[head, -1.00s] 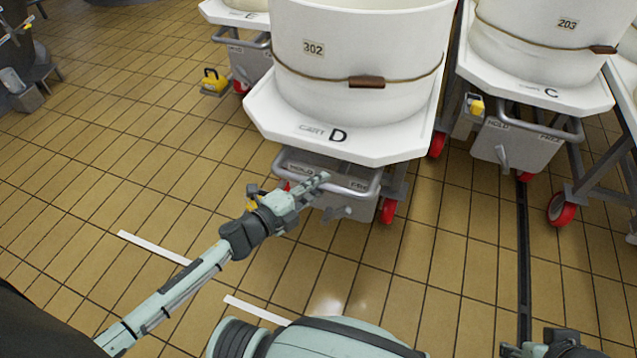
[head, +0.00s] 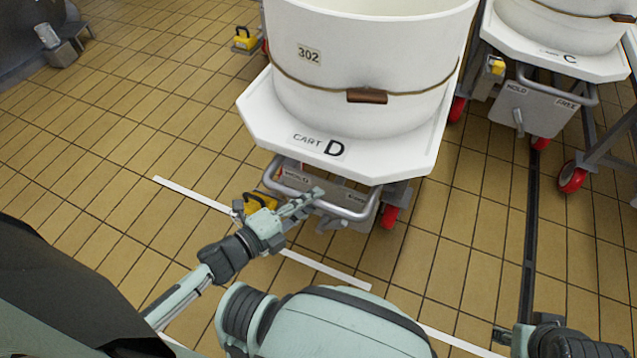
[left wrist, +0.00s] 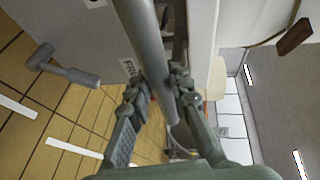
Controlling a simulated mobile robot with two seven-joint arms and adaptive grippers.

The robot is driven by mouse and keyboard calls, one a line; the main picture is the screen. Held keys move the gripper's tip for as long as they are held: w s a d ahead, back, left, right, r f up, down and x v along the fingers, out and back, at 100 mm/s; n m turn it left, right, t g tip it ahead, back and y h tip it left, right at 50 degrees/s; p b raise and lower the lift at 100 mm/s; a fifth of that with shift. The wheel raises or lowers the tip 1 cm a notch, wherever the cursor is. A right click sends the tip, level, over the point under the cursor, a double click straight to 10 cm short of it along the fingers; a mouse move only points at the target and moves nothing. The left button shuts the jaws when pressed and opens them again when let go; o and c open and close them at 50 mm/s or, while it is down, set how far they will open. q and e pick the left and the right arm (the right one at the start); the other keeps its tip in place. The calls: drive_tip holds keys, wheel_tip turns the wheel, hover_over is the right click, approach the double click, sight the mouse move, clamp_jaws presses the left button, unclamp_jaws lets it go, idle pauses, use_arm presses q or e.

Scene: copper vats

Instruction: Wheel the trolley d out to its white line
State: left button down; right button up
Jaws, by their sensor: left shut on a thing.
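Trolley D (head: 395,160) is a white platform marked "CART D" with red wheels, carrying a large white vat (head: 365,75) labelled 302. Its grey handle bar (head: 350,212) runs across its near side. My left gripper (head: 308,202) is shut on this handle; the left wrist view shows the fingers (left wrist: 168,88) around the bar (left wrist: 148,45). A grey lever (left wrist: 65,66) sticks out from the trolley's panel. The white line (head: 325,270) lies on the floor just on the near side of the trolley. My right gripper (head: 515,338) is at the lower right, away from the trolley; its jaws are unclear.
Trolley C (head: 590,65) with its own vat stands at the back right. A dark floor channel (head: 530,220) runs between. A yellow item (head: 245,40) sits on the floor at the back left. Tiled floor (head: 130,130) at left is clear. Another white line piece (head: 455,342) lies nearer me.

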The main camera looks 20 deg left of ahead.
use_arm(q)
drive_tip(key=shift+s, duration=1.25)
use_arm(e)
drive_tip(key=shift+f, duration=0.4)
drive_tip(key=shift+s, duration=0.1)
use_arm(q)
drive_tip(key=c, duration=1.4)
unclamp_jaws()
drive_tip(key=shift+o, duration=0.2)
use_arm(e)
drive_tip(key=shift+r, duration=0.15)
